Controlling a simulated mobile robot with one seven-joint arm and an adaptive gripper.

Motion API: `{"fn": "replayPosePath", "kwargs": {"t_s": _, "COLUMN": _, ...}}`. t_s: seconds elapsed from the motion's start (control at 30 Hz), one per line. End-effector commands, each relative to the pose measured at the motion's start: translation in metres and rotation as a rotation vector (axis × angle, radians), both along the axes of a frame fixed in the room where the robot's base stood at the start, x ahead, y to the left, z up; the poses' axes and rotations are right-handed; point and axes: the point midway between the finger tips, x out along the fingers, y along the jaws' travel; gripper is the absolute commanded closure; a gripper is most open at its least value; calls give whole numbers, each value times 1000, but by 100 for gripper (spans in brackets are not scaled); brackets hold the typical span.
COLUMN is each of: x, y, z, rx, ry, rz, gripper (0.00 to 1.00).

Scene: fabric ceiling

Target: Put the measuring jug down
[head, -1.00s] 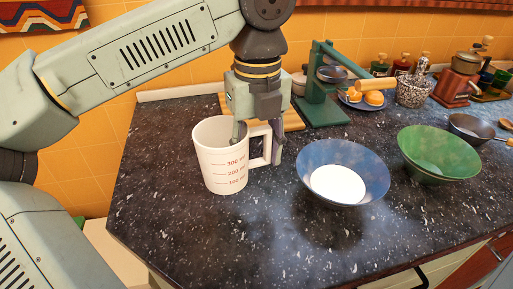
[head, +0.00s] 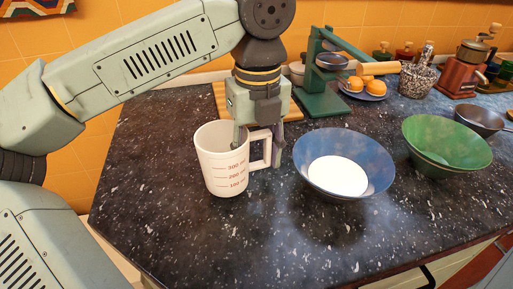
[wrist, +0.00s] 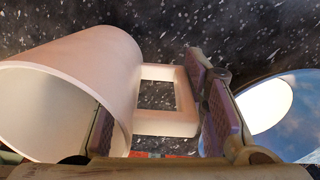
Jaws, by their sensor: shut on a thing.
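The white measuring jug (head: 221,168) with red markings is upright over the left part of the dark counter. Whether its base touches the counter is hard to tell. My gripper (head: 257,150) comes from above and is shut on the jug at its handle side. In the wrist view my gripper (wrist: 158,128) has one finger at the mouth of the jug (wrist: 85,75), and the other beyond the outer bar of the square handle. The contact itself is partly hidden.
A blue bowl (head: 372,168) with white contents stands close to the right of the jug. A green bowl (head: 455,150) is farther right. A green press (head: 325,100) and a wooden board (head: 228,100) stand behind. The counter (head: 180,230) is clear in front and left.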

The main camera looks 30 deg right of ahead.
Motion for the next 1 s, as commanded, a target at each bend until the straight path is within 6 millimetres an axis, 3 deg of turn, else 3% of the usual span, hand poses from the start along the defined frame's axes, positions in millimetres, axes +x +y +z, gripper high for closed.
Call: {"fn": "replayPosePath", "kwargs": {"t_s": 1.0, "x": 0, "y": 0, "z": -17, "rx": 0, "ry": 0, "rz": -1, "gripper": 95}}
